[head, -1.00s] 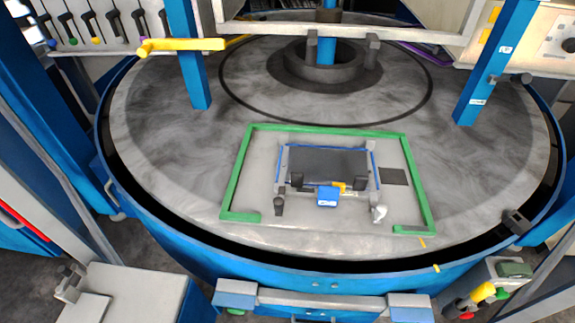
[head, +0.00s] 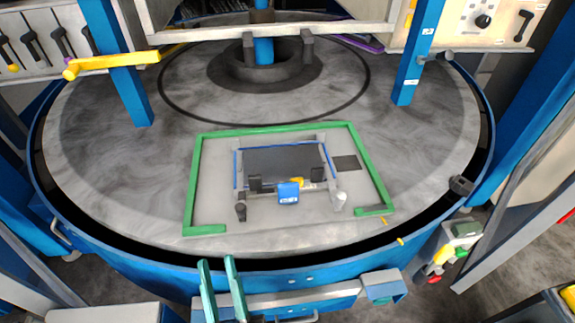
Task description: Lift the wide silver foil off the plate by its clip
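A dark grey rectangular sheet (head: 285,160) lies in a small grey frame with thin blue edges on the round table. I cannot tell whether this sheet is the foil or the plate under it; no clearly silver foil stands out. A blue block with white marks (head: 288,193) sits at the sheet's front edge, with a small yellow piece (head: 296,183) just behind it. I cannot tell which of these is the clip. My gripper (head: 216,261) shows two teal fingers at the bottom, left of centre. They stand apart with nothing between them, in front of and well short of the frame.
A green border (head: 190,185) surrounds the frame, with a gap at its front. The round grey table (head: 110,185) is mostly bare. Blue posts (head: 121,75) (head: 415,60) stand behind on both sides. A yellow bar (head: 115,63) juts out at the back left.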

